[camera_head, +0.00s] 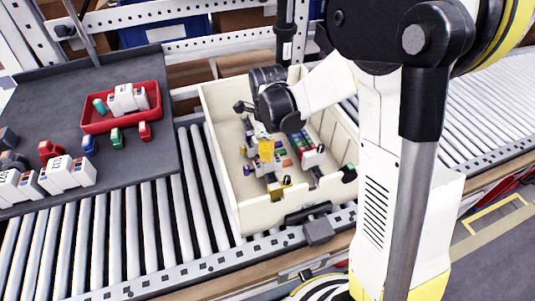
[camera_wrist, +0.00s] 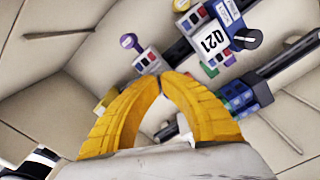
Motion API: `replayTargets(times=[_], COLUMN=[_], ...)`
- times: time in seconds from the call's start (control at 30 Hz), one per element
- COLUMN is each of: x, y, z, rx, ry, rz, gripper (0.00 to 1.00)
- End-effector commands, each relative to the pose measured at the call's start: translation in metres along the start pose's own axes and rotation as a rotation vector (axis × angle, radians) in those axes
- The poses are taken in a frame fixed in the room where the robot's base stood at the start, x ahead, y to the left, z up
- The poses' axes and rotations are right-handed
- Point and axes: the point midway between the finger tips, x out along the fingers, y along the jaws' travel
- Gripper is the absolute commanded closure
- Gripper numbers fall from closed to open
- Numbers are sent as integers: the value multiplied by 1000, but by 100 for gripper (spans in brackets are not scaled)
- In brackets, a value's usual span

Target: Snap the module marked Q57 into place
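My gripper (camera_head: 265,150) is inside the cream box, above the rails with modules. In the wrist view its two yellow fingers (camera_wrist: 161,80) arch inward and their tips come together; I see no module held between them. A white module (camera_wrist: 213,40) whose mark reads like Q21 sits on a dark rail, beyond the fingertips and to the right. A smaller white module with coloured blocks (camera_wrist: 147,60) lies just beyond the fingertips. I cannot read Q57 on any module. White modules in the red tray (camera_head: 127,99) and loose white modules (camera_head: 68,172) have marks too small to read.
The cream box (camera_head: 222,150) stands on the roller conveyor (camera_head: 130,235) and has raised walls. A dark table (camera_head: 60,110) at left carries the red tray (camera_head: 97,126) and small coloured blocks. A second dark rail (camera_wrist: 285,65) crosses the box at right in the wrist view.

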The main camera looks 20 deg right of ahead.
Motion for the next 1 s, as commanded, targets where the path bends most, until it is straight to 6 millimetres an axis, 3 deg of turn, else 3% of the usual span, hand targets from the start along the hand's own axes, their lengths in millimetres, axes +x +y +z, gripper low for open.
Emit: replayTargets(times=[0.17, 0.7, 1.0], x=[-4, -50, -50], y=[0, 0, 0], z=[0, 0, 0], rx=[0, 0, 0], ry=[0, 0, 0], rz=[0, 0, 0], gripper=[100, 100, 100])
